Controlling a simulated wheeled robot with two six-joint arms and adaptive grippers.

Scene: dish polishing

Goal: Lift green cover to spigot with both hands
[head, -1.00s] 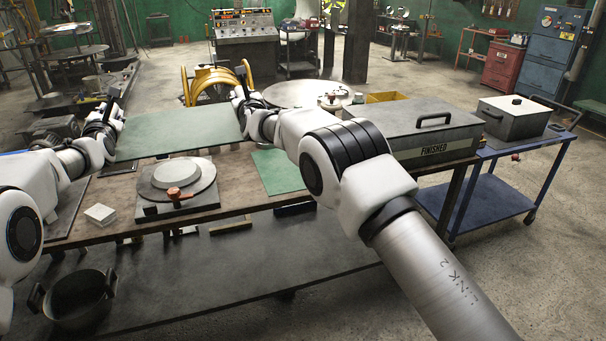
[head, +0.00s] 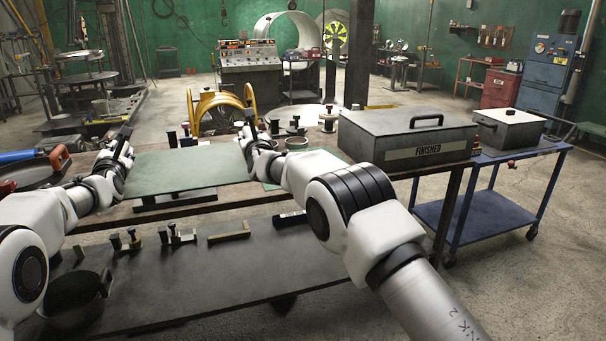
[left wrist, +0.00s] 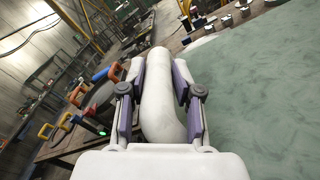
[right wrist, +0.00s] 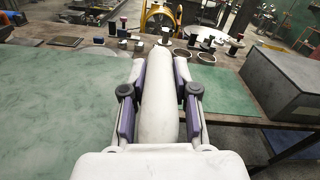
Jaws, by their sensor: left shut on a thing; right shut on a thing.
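The flat pale-green cover (head: 182,167) spans between my two arms in the head view and looks about level. It also fills the right of the left wrist view (left wrist: 262,95) and the left of the right wrist view (right wrist: 60,105). My left gripper (head: 122,138) is at its left edge and my right gripper (head: 250,130) at its right edge. In both wrist views the jaws are shut around a white rounded bar at the cover's side. The spigot is not visible; the cover hides what lies beneath, except a dark plate edge (head: 175,199) below its front.
The grey FINISHED box (head: 405,135) stands right of my right gripper. A smaller green sheet (right wrist: 222,92) lies between them on the bench. Small posts and rings (right wrist: 200,45) stand behind. A round lid with an orange handle (head: 35,174) is at left.

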